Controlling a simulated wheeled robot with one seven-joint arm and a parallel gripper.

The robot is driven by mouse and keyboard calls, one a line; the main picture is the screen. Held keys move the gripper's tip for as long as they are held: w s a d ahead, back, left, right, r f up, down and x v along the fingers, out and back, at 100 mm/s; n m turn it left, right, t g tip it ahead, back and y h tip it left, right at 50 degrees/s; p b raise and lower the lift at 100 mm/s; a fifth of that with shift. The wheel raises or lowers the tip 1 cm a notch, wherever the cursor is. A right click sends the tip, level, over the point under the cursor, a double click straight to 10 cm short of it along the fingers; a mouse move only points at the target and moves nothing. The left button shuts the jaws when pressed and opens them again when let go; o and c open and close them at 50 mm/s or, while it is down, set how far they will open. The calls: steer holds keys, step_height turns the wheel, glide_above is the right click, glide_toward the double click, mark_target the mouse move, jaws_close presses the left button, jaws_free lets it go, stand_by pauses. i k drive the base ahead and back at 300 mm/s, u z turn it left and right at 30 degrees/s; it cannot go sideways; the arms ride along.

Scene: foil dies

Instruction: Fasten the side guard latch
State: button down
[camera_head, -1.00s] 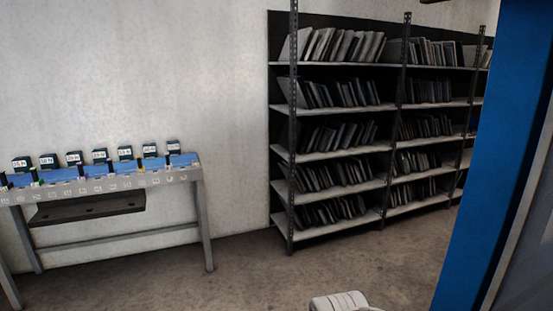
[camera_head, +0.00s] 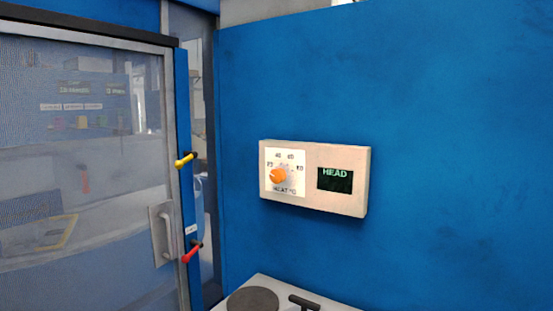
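A guard door (camera_head: 95,130) with a see-through panel and grey frame stands at the left, with a metal pull handle (camera_head: 162,235) near its right edge. A blue post (camera_head: 186,205) runs along that edge. A yellow lever (camera_head: 184,160) is on the post's upper part and a red lever (camera_head: 192,252) is lower down. Both slant up to the right. A small white label (camera_head: 191,230) sits just above the red lever, its text too small to read. I cannot tell whether either latch is fastened. My gripper is not in view.
A beige control box (camera_head: 313,207) with an orange dial (camera_head: 279,175) and a dark display (camera_head: 335,180) reading "HEAD" is on the blue wall (camera_head: 450,130). Below, a white top (camera_head: 283,290) bears a dark round disc (camera_head: 252,300) and a black handle (camera_head: 304,302).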

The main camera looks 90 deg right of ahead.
mark_target(189, 154)
steer(key=z, duration=2.55)
steer(key=i, duration=0.9)
steer(key=u, duration=0.4)
